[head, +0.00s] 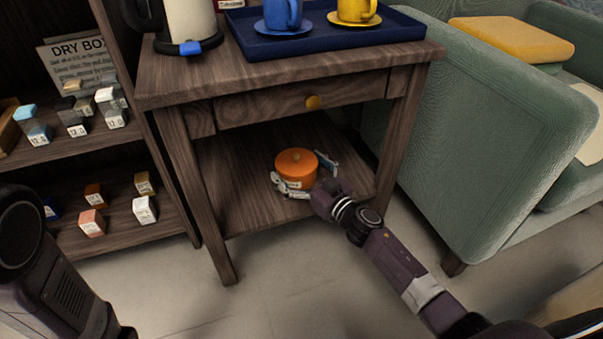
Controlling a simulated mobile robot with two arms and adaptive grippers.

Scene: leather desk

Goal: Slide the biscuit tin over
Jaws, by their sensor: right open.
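The biscuit tin looks to be the round orange tin (296,165) with a small knob on its lid. It stands upright on the lower shelf (240,205) of a wooden side table. My right gripper (304,178) reaches in from the right and front. Its fingers are spread, one on the tin's left front side and one on its right. I cannot tell whether they touch the tin. My left arm shows at the lower left, but its gripper is not in view.
The side table's legs and drawer (300,103) frame the shelf. A blue tray (330,34) with a blue cup (283,14) and a yellow cup (356,9) stands on top beside a kettle (190,22). A bookcase with small blocks is left, a green sofa (480,130) right.

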